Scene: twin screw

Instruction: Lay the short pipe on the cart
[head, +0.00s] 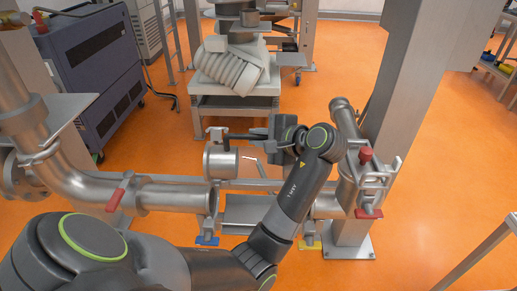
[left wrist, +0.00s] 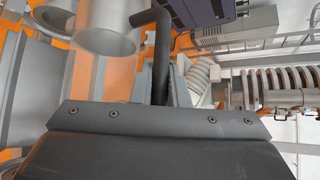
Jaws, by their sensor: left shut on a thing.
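The short pipe (head: 221,163) is a silver cylinder in the middle of the head view, above the level of the lower pipe run. It also shows at the upper left of the left wrist view (left wrist: 103,28), with a dark bent handle (left wrist: 158,30) beside it. My left gripper (head: 252,134) is shut on this handle; its fingers (left wrist: 160,80) sit on both sides of it. A grey wheeled stand, seemingly the cart (head: 235,102), is farther back, with a pale ribbed screw part (head: 230,70) on its top. My right gripper is not in view.
A pipe with a red-handled clamp (head: 117,197) runs at the left. Another clamp (head: 375,178) sits on the right pipe beside a thick grey column (head: 410,70). A dark blue cabinet (head: 95,65) stands at back left. Orange floor is clear right of the cart.

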